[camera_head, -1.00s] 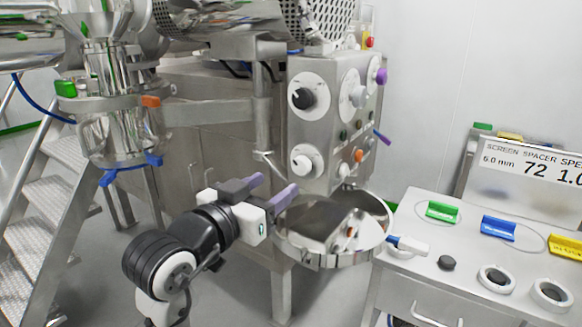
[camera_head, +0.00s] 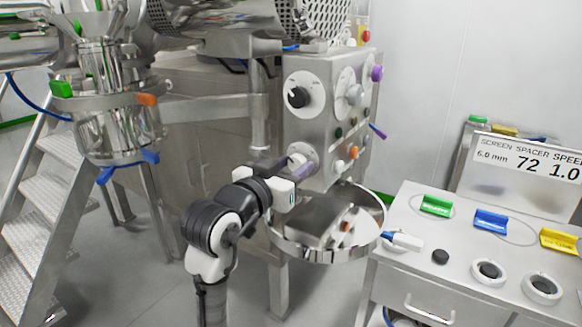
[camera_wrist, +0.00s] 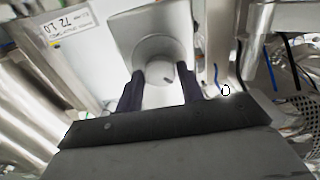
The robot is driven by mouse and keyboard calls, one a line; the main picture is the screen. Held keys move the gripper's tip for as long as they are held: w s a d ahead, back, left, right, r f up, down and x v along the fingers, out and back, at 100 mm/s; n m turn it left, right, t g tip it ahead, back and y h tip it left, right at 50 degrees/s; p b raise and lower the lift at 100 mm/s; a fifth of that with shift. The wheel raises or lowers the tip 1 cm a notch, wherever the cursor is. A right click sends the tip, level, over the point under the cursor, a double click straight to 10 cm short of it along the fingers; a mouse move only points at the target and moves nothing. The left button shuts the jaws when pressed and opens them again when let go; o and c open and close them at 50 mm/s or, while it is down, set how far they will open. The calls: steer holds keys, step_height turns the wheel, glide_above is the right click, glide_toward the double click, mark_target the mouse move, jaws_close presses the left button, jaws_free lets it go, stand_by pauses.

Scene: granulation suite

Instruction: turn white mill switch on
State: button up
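The control panel (camera_head: 318,115) carries several round dials. The white mill switch (camera_head: 296,159) is the white knob at its lower left, partly hidden by my gripper (camera_head: 300,168). In the wrist view the white switch (camera_wrist: 167,72) sits on a pale round plate straight ahead. My gripper (camera_wrist: 162,88) is open there, with one dark finger on each side of the knob's lower part. I cannot tell whether the fingertips touch the knob.
A black knob (camera_head: 298,97) is above the white switch. An orange knob (camera_head: 353,152) and purple handles (camera_head: 376,74) are to the right. A steel round pan (camera_head: 330,249) lies below the panel. A bench (camera_head: 410,264) with coloured holders stands at right.

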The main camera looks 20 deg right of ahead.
steer(key=c, duration=0.5)
steer(key=shift+b, duration=0.3)
steer(key=m+b, duration=0.2)
steer(key=m, duration=0.1)
steer(key=shift+f+m+b, duration=0.15)
steer(key=shift+m+b, duration=0.2)
steer(key=shift+m, duration=0.05)
steer(key=m+b, duration=0.2)
steer(key=m, duration=0.1)
steer(key=shift+m+b, duration=0.35)
steer(key=shift+m, duration=0.05)
steer(key=m+b, duration=0.3)
steer(key=m, duration=0.2)
steer(key=shift+s, duration=0.1)
steer(key=m+b, duration=0.2)
steer(key=m, duration=0.3)
steer(key=shift+b, duration=0.4)
steer(key=shift+m, duration=0.3)
